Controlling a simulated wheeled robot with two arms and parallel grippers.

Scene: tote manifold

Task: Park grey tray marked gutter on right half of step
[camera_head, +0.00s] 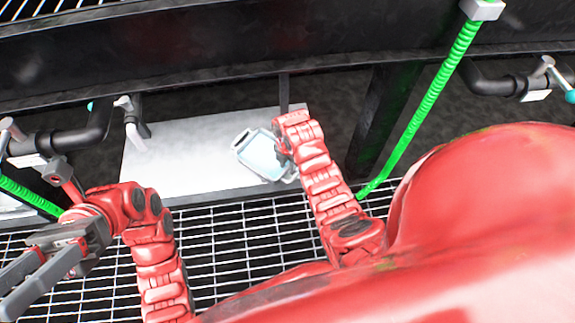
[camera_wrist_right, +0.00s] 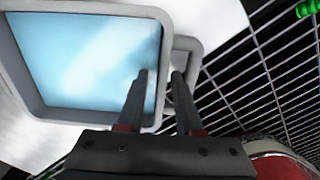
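The grey tray (camera_head: 240,146) has rounded corners, a light blue inside and a loop handle at each end. It sits angled over the right half of the pale step (camera_head: 180,179). I cannot tell whether it rests flat there. In the right wrist view, the tray (camera_wrist_right: 96,116) fills the upper left. No marking is readable. My right gripper (camera_wrist_right: 160,74) has one finger over the tray's inside and one by the handle loop, with the rim between them. I cannot tell if they press on it. My left gripper (camera_head: 6,290) is open and empty at the far left.
A black pipe with a grey valve (camera_head: 128,104) stands at the step's back left. A green hose (camera_head: 425,108) runs down to the right of the step. Metal grating (camera_head: 240,255) lies in front. The step's left half is clear apart from the valve.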

